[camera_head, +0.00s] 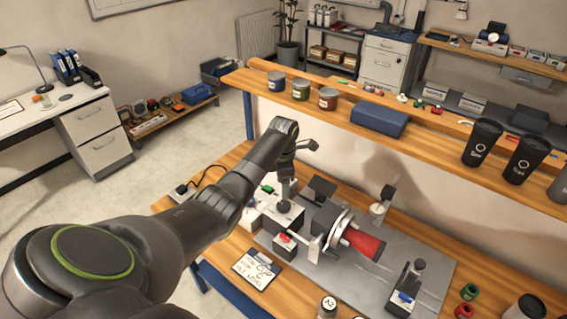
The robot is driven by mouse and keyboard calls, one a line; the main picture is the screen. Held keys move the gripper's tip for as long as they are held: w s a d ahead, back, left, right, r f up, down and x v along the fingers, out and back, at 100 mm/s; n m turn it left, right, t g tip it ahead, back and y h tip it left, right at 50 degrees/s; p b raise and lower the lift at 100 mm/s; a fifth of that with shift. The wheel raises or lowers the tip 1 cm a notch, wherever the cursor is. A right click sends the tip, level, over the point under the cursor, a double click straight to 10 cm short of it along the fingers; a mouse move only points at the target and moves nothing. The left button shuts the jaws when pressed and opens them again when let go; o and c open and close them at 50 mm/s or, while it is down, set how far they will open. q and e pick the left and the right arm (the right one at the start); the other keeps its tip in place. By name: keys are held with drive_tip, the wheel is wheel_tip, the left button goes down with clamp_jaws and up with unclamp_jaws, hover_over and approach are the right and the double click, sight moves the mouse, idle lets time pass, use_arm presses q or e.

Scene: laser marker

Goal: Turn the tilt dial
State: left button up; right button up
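The laser marker's rotary fixture stands on a grey plate (330,290) on the wooden bench. A red tapered cup (362,244) is mounted in it, lying on its side and pointing right. A round silver disc (339,229) sits at the cup's left end; I cannot tell for certain whether it is the tilt dial. A white control box (262,222) left of it carries a green button and a dark knob (284,206). My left gripper (287,188) points down just above this box, near the knob. Its fingers are too small and dark to read. My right gripper is out of view.
A shelf (240,82) with tins, a blue case (379,119) and black tumblers (482,142) runs behind the bench. A sign card (257,269) lies at the front edge.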

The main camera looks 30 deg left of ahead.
use_arm(q)
wheel_tip(320, 180, up, 8)
drive_tip(key=b, duration=0.1)
drive_tip(key=shift+b, duration=0.3)
idle(0.3)
